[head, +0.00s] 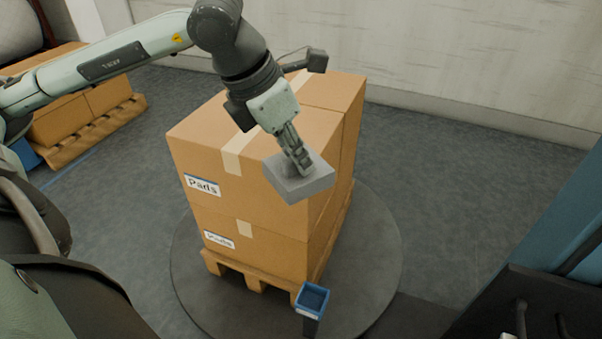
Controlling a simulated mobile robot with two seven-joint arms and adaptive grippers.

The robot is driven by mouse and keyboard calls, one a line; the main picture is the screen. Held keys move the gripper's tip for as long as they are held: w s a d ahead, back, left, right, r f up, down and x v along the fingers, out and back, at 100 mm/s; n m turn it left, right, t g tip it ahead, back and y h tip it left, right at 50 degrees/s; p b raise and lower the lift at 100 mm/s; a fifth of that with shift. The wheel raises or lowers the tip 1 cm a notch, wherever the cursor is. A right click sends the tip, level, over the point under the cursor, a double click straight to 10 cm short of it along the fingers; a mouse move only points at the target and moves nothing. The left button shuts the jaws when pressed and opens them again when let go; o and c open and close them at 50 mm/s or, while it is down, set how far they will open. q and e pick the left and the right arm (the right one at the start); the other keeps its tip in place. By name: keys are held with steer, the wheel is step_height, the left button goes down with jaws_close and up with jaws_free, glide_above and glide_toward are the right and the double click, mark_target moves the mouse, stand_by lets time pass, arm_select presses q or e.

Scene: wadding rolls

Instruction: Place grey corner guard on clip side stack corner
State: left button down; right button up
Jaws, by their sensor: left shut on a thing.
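A grey corner guard (304,185) is held in my left gripper (299,162), which is shut on it. The guard is at the near right top corner of a stack of brown cardboard boxes (200,150). It covers that corner in the head view; I cannot tell whether it touches the box. The stack stands on a wooden pallet (237,274), with labels on its front face. A small blue-topped post (312,300) stands at the near right corner of the pallet; I cannot tell if it is the clip. My right gripper is not in view.
The pallet stands on a round dark turntable (372,262). Another pallet with boxes (98,125) is at the far left. A pale wall (450,75) runs behind. A blue and black structure (545,270) stands at the right. Grey floor right of the stack is clear.

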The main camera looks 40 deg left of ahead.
mark_target(275, 168)
arm_select(q)
steer(key=a+r+n, duration=0.1)
steer(key=n, duration=0.1)
steer(key=s+r+n+y, duration=0.1)
steer(key=n, duration=0.1)
steer(key=a+r+n+y, duration=0.1)
steer(key=shift+s+a+r+n, duration=0.15)
steer(key=shift+s+a+n, duration=0.15)
steer(key=shift+a+n, duration=0.1)
steer(key=shift+s+a+r+n, duration=0.1)
steer(key=shift+a+r+n, duration=0.1)
steer(key=shift+n, duration=0.2)
steer(key=shift+a+f+y, duration=0.1)
steer(key=shift+y, duration=0.2)
steer(key=shift+n, duration=0.3)
steer(key=w+f, duration=0.2)
steer(key=w, duration=0.1)
steer(key=w+a+f, duration=0.1)
steer(key=w+f, duration=0.1)
steer(key=w, duration=0.2)
steer(key=w+f, duration=0.2)
steer(key=w, duration=0.2)
steer(key=shift+w+a+f, duration=0.15)
steer(key=shift+a+f, duration=0.25)
step_height(275, 168, down, 3)
steer(key=shift+f, duration=0.45)
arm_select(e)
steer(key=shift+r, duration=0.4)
